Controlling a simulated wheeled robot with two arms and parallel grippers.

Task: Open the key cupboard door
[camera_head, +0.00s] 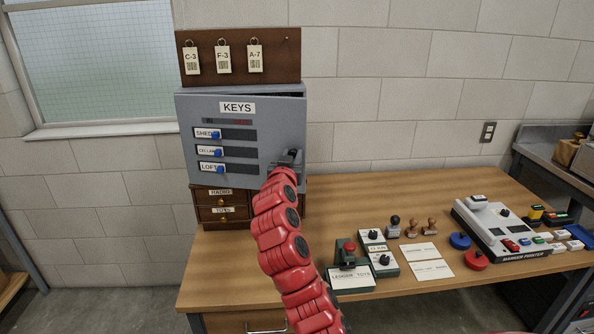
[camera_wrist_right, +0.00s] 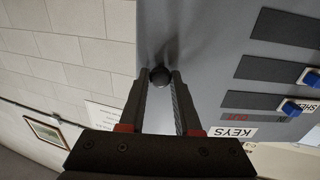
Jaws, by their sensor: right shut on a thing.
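The grey key cupboard (camera_head: 222,170) stands on small wooden drawers at the left end of the desk, with a KEYS label and three slots with blue sliders marked SHED, CELLAR and LOFT. A dark wedge shows along the top right of its door; I cannot tell for sure how far the door stands ajar. My right gripper (camera_head: 290,160) is at the door's right edge. In the right wrist view its fingers (camera_wrist_right: 161,82) are shut on the dark round door knob (camera_wrist_right: 159,75). My left gripper is not in view.
A board with hanging key tags (camera_head: 223,58) is above the cupboard. Small drawers (camera_head: 221,205) are below it. On the desk to the right are a ledger stamp device (camera_head: 350,278), several stamps, cards (camera_head: 431,269) and a label printer (camera_head: 500,232). Desk beside the cupboard's right is bare.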

